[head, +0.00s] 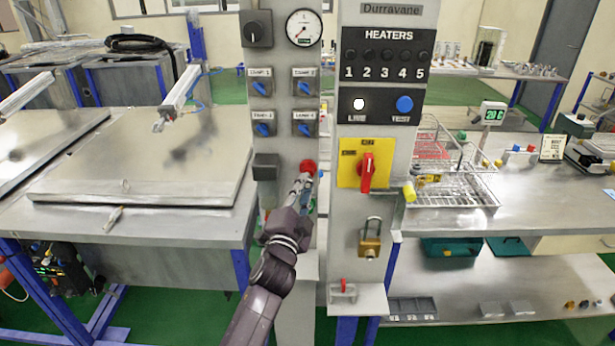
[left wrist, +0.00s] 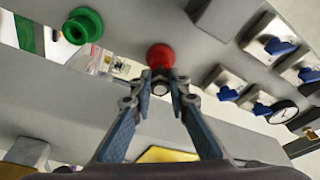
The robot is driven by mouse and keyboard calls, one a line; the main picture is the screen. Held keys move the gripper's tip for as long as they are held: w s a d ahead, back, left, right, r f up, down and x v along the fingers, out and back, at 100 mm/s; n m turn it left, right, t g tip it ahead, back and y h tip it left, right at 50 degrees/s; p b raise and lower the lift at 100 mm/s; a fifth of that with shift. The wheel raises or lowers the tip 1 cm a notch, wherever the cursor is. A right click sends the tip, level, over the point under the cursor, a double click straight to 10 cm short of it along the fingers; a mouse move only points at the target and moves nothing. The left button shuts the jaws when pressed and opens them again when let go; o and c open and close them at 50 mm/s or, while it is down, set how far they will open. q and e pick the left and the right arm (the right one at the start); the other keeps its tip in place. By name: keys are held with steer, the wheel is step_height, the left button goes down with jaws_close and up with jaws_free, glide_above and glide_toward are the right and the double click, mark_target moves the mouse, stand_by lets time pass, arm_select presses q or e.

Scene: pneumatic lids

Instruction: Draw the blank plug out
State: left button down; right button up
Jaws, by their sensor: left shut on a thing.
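A red round knob-like piece (head: 308,167), which I take for the blank plug, is at the front of the grey panel. It also shows in the left wrist view (left wrist: 160,56), at my fingertips. My left gripper (head: 303,182) reaches up to it from below. In the left wrist view the fingers (left wrist: 162,80) are closed in, with a small silver part (left wrist: 160,88) between them. I cannot tell whether that part belongs to the red piece, or whether the plug is still seated. My right gripper is not in view.
Blue rotary switches (head: 263,130) and a gauge (head: 304,28) are above. A dark grey box (head: 266,167) is close on the left. The yellow plate with a red handle (head: 367,172) and a padlock (head: 370,238) are to the right. A green round fitting (left wrist: 83,25) is nearby.

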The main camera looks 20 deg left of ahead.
arm_select(q)
steer(key=shift+s+d, duration=0.1)
steer(key=shift+s, duration=0.3)
steer(key=shift+s+d, duration=0.1)
steer(key=shift+s, duration=0.1)
steer(key=shift+s+d+p, duration=0.1)
steer(key=shift+s+p, duration=0.2)
steer(key=shift+s, duration=0.2)
steer(key=shift+r, duration=0.1)
steer(key=s+d+r+p, duration=0.1)
steer(key=s+r+p, duration=0.4)
steer(key=r+p, duration=0.2)
steer(key=shift+d+r+p, duration=0.2)
steer(key=shift+r+p, duration=0.05)
steer(key=shift+p, duration=0.1)
stand_by(0.4)
steer(key=shift+f, duration=0.1)
stand_by(0.3)
